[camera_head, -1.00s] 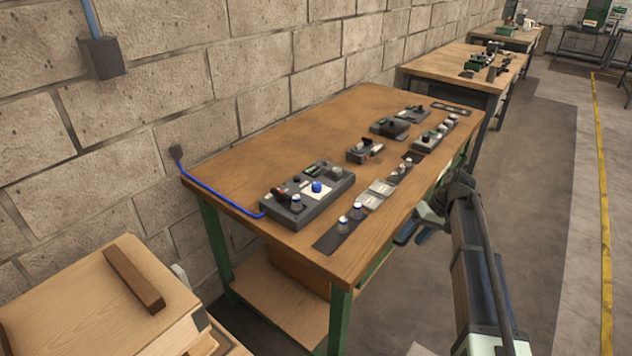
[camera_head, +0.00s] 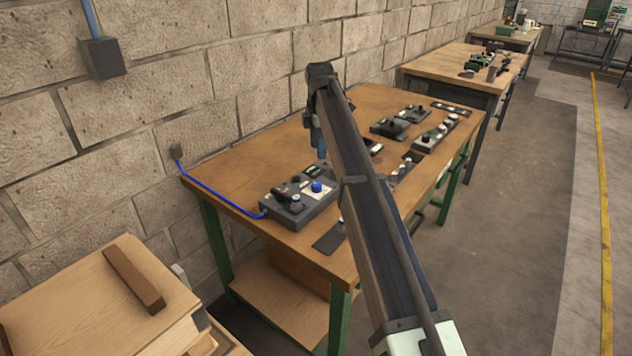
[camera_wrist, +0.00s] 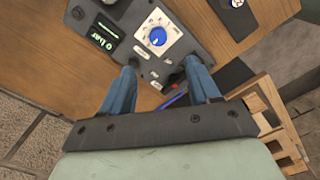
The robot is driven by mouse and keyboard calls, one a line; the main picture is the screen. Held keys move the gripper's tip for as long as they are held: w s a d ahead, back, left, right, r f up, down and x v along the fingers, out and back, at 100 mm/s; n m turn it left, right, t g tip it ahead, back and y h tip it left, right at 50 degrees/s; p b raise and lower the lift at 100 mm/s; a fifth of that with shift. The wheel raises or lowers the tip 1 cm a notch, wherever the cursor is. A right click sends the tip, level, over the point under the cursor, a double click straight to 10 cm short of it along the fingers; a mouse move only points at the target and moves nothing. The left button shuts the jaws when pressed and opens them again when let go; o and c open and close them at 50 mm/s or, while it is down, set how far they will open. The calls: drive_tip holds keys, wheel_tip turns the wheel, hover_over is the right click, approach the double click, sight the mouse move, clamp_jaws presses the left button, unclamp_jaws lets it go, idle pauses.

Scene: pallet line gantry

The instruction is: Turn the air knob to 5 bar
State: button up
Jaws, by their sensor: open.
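The blue air knob (camera_head: 316,187) sits on a white dial plate on a dark grey control box (camera_head: 318,211), near the front left of the wooden bench. In the wrist view the knob (camera_wrist: 157,37) shows whole, with scale marks around it. A small display (camera_wrist: 104,36) beside it shows green characters that appear to read 0 bar. My gripper (camera_head: 318,140) is above the box, pointing down. In the wrist view its blue fingers (camera_wrist: 160,66) are apart with nothing between them, and the knob lies just beyond the tips, not touched.
A second small blue-topped part (camera_head: 296,200) and a dark lever stand on the same box. A blue cable (camera_head: 215,196) runs from the wall to the box. More control boxes (camera_head: 388,128) stand farther along the bench (camera_head: 235,160). The block wall is behind.

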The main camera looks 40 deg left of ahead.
sight(316, 184)
drive_tip(key=f, duration=1.3)
drive_tip(key=shift+s+a+f, duration=0.15)
drive_tip(key=shift+a, duration=0.2)
drive_tip(key=shift+c, duration=0.2)
drive_tip(key=c, duration=1)
